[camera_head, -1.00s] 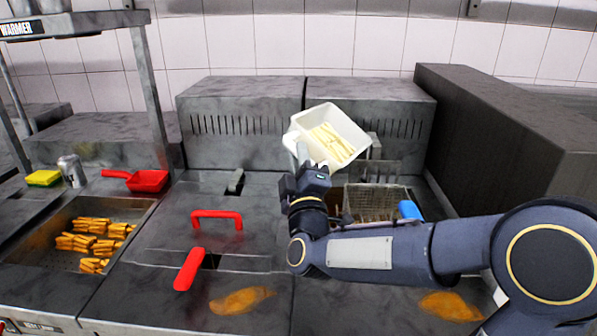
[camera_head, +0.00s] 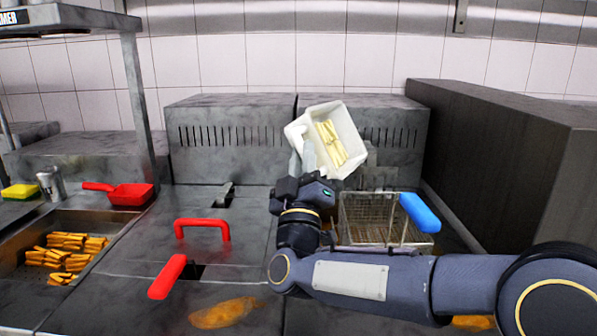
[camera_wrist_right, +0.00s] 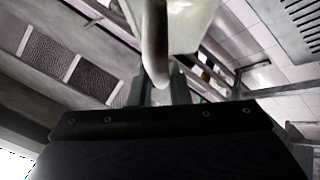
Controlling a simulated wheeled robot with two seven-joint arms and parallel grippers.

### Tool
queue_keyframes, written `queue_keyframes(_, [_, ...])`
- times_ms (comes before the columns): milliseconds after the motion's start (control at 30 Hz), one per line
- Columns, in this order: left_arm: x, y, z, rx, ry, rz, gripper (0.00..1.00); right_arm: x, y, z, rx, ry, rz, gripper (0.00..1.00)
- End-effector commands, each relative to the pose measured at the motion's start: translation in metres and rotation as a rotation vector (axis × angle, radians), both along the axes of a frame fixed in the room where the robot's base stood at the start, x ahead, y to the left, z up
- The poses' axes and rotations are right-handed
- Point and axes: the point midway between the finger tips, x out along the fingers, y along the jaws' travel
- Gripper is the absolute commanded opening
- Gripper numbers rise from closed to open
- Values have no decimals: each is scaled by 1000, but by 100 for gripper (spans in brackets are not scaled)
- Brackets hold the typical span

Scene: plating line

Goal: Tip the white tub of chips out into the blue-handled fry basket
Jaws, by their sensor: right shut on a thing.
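The white tub (camera_head: 346,118) is held up in the head view, tilted, with pale chips (camera_head: 331,143) still lying inside it. My right gripper (camera_head: 308,160) is shut on the tub at its left side. In the right wrist view the white tub (camera_wrist_right: 190,22) fills the top middle above the jaws. The fry basket (camera_head: 385,213), a wire basket with a blue handle (camera_head: 420,212), sits below and to the right of the tub. My right arm hides part of the basket's near side. I see no chips in the part that shows. My left gripper is out of view.
A red-handled lid (camera_head: 202,228) covers the vat left of the basket. A red scoop (camera_head: 128,193), a can (camera_head: 50,184) and a sponge (camera_head: 20,191) stand at left behind a tray of browned fries (camera_head: 70,245). A tall dark block (camera_head: 500,160) bounds the right.

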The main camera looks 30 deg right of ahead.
Motion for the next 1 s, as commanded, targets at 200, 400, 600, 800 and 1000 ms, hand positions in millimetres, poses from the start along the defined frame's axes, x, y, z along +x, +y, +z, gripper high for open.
queue_keyframes(200, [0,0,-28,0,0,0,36,-7,-3,-5,59,-107,1,0])
queue_keyframes(400, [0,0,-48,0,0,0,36,-14,-7,-7,118,-210,2,0])
queue_keyframes(600, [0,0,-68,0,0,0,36,-24,-13,-10,183,-321,2,0])
queue_keyframes(800, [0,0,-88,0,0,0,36,-35,-19,-13,257,-454,1,0])
queue_keyframes(1000, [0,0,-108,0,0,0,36,-48,-27,-18,348,-612,3,0])
